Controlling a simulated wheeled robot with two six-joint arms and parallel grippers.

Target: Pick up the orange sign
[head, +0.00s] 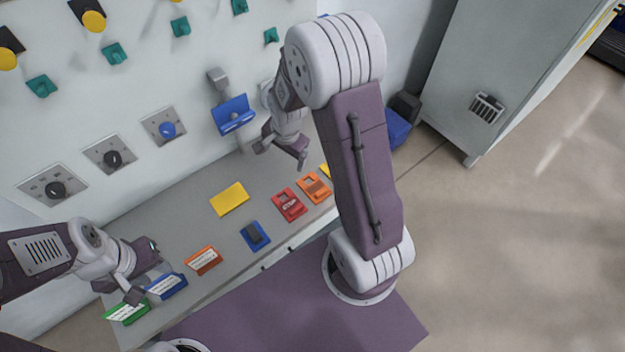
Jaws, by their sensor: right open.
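An orange sign (204,260) with a white label lies on the grey counter, right of a blue sign (168,287) and a green sign (128,311). A second orange item (314,188) with a darker raised part lies farther right, beside a red STOP item (289,205). My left gripper (145,275) is left of the labelled orange sign, close to the blue sign, with its fingers apart and nothing seen between them. My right gripper (283,153) is open and empty above the back of the counter, behind the red and right-hand orange items.
A yellow plate (229,199) and a small blue item (255,235) lie on the counter (180,215). The wall behind carries knobs, teal hooks and a blue bracket (233,115). A grey cabinet (490,75) stands at the right, with open floor before it.

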